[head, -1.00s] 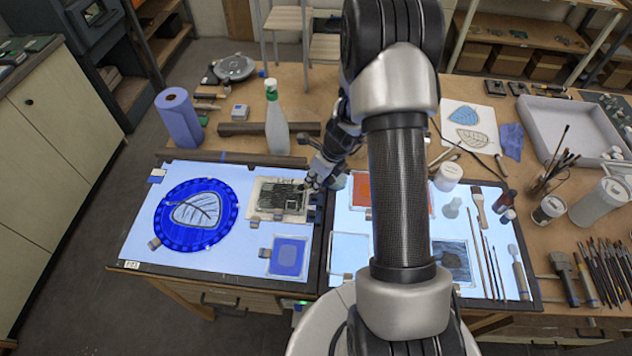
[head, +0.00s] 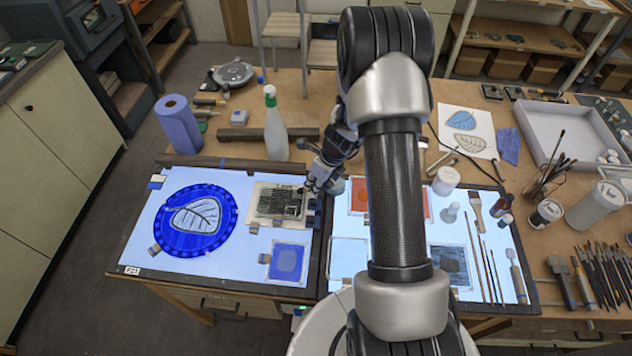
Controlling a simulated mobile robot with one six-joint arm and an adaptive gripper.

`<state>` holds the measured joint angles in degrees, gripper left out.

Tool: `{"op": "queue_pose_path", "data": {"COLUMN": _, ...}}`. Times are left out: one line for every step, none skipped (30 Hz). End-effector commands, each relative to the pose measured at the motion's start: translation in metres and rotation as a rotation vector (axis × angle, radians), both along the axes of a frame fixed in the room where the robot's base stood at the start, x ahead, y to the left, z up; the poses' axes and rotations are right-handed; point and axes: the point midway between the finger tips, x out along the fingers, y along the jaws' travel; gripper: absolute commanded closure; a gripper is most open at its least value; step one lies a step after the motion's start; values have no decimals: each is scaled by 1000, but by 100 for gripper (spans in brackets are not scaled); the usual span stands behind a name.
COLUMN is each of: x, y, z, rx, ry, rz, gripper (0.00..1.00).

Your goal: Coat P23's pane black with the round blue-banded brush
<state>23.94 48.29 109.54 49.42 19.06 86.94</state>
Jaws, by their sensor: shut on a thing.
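A label reading P23 (head: 131,271) is on the lower left corner of the left light panel. On that panel lie a round blue pane with a leaf (head: 195,218), a rectangular piece with dark, streaky black strokes (head: 281,204) and a small blue square pane (head: 289,262). My gripper (head: 312,186) is low at the right edge of the black-streaked piece. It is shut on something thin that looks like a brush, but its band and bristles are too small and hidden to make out.
A white spray bottle with a green top (head: 274,122) and a dark bar (head: 240,134) stand behind the panel. A blue paper roll (head: 180,123) is at the left. The right light panel holds an orange pane (head: 427,205), jars and brushes, partly hidden by my arm.

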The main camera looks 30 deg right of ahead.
Motion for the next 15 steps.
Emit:
{"op": "queue_pose_path", "data": {"x": 0, "y": 0, "z": -1, "rx": 0, "ry": -1, "rz": 0, "gripper": 100}}
{"op": "queue_pose_path", "data": {"x": 0, "y": 0, "z": 0, "rx": -1, "ry": -2, "rz": -1, "gripper": 100}}
{"op": "queue_pose_path", "data": {"x": 1, "y": 0, "z": 0, "rx": -1, "ry": -2, "rz": -1, "gripper": 100}}
{"op": "queue_pose_path", "data": {"x": 0, "y": 0, "z": 0, "rx": -1, "ry": -2, "rz": -1, "gripper": 100}}
{"op": "queue_pose_path", "data": {"x": 1, "y": 0, "z": 0, "rx": -1, "ry": -2, "rz": -1, "gripper": 100}}
{"op": "queue_pose_path", "data": {"x": 1, "y": -1, "z": 0, "rx": -1, "ry": -2, "rz": -1, "gripper": 100}}
{"op": "queue_pose_path", "data": {"x": 1, "y": -1, "z": 0, "rx": -1, "ry": -2, "rz": -1, "gripper": 100}}
{"op": "queue_pose_path", "data": {"x": 1, "y": -1, "z": 0, "rx": -1, "ry": -2, "rz": -1, "gripper": 100}}
{"op": "queue_pose_path", "data": {"x": 1, "y": -1, "z": 0, "rx": -1, "ry": -2, "rz": -1, "gripper": 100}}
{"op": "queue_pose_path", "data": {"x": 1, "y": 0, "z": 0, "rx": -1, "ry": -2, "rz": -1, "gripper": 100}}
{"op": "queue_pose_path", "data": {"x": 1, "y": 0, "z": 0, "rx": -2, "ry": -2, "rz": 0, "gripper": 100}}
{"op": "queue_pose_path", "data": {"x": 1, "y": 0, "z": 0, "rx": -2, "ry": -2, "rz": 0, "gripper": 100}}
{"op": "queue_pose_path", "data": {"x": 2, "y": 1, "z": 0, "rx": -2, "ry": -2, "rz": 0, "gripper": 100}}
{"op": "queue_pose_path", "data": {"x": 2, "y": 2, "z": 0, "rx": -2, "ry": -2, "rz": 0, "gripper": 100}}
{"op": "queue_pose_path", "data": {"x": 3, "y": 3, "z": -1, "rx": -1, "ry": -2, "rz": 2, "gripper": 100}}
